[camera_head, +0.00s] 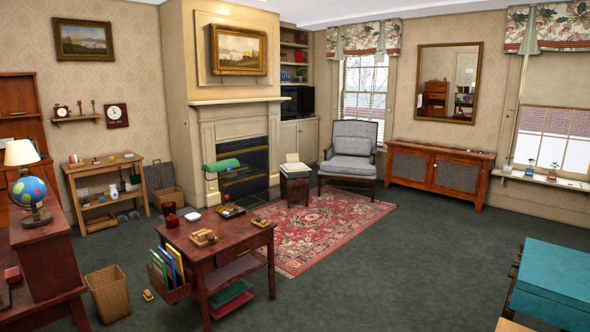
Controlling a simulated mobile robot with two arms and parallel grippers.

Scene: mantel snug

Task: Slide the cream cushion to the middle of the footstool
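A small dark footstool (296,190) stands on the rug just left of the grey armchair. A flat cream thing (295,167), which looks like the cream cushion, lies on its top. A second small pale piece (292,157) shows at its back edge, and I cannot tell whether it is part of the cushion. At this distance I cannot tell how well the cushion is centred on the stool. Neither of my grippers is in view.
The grey armchair (350,155) stands close beside the footstool. A red patterned rug (325,222) lies in front, with a dark wooden table (225,245) at its left. Green floor (400,270) is open on the right, up to a teal-topped piece (555,275).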

